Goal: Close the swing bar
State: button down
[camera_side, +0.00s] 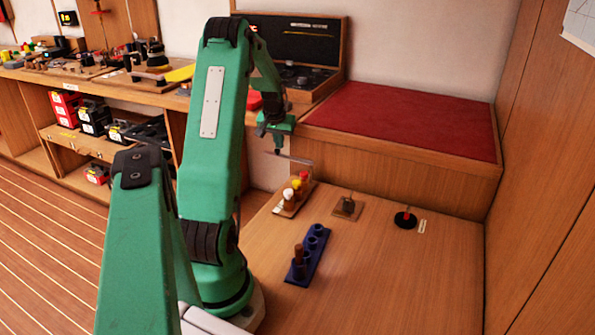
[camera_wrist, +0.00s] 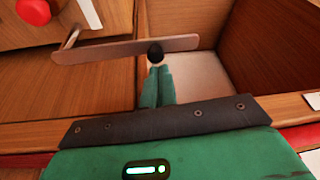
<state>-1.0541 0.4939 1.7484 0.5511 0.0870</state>
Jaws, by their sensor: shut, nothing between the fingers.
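The swing bar is a thin, flat, grey-brown bar (camera_wrist: 105,50) that runs nearly level across the upper part of the wrist view. A metal rod (camera_wrist: 71,37) stands by its left part, and its right end points over an open space. In the side view a thin pale bar (camera_side: 296,160) shows just above the small peg rack, beside my gripper (camera_side: 278,151). In the wrist view my gripper (camera_wrist: 156,72) is shut and empty. A dark round tip (camera_wrist: 155,50) at the end of the fingers overlaps the bar; I cannot tell whether it touches it.
The peg rack (camera_side: 282,212) holds white, yellow and red tops. A blue peg stand (camera_side: 318,258), a small square plate with a dark piece (camera_side: 347,206) and a black disc with a red top (camera_side: 405,220) stand on the bench. A red-topped raised box (camera_side: 400,120) lies behind. The front right bench is clear.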

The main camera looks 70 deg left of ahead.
jog(key=shift+s+d+n, duration=0.35)
jog(key=shift+s+n, duration=0.1)
jog(key=shift+n, duration=0.15)
dwell(0.5)
jog(key=s+d+n, duration=0.1)
jog(key=s+d, duration=0.2)
jog(key=d, duration=0.8)
jog(key=shift+d+n, duration=0.3)
jog(key=shift+d, duration=0.05)
dwell(0.5)
